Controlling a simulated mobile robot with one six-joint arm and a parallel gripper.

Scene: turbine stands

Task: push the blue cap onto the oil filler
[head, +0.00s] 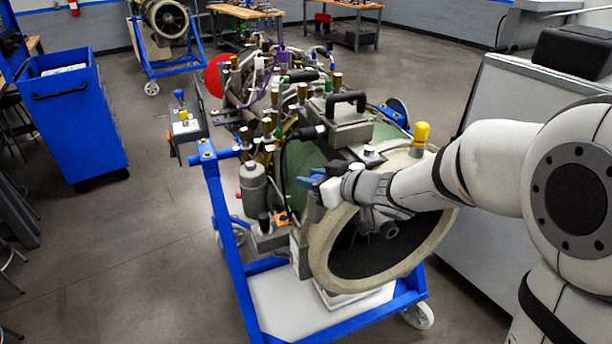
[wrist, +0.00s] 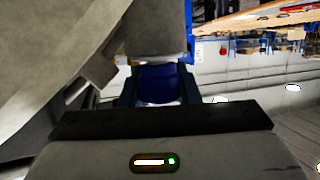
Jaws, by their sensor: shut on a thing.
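The blue cap (wrist: 158,84) is between the two dark fingers of my gripper (wrist: 158,98) in the wrist view, and the gripper is shut on it. A grey cylindrical part (wrist: 156,30) with a yellowish lower edge lies just beyond the cap in that view; I cannot tell whether they touch or whether this part is the oil filler. In the head view my gripper (head: 318,180) is at the near left side of the engine, above its pale front ring (head: 322,250). Blue shows at its tip, but cap and fingers are hard to separate there.
The engine sits on a blue wheeled stand (head: 235,275). A grey bottle-shaped tank (head: 253,188) and several fittings crowd its left side. A yellow cap (head: 421,132) stands on top at right. A blue cart (head: 75,115) stands left, with clear floor between.

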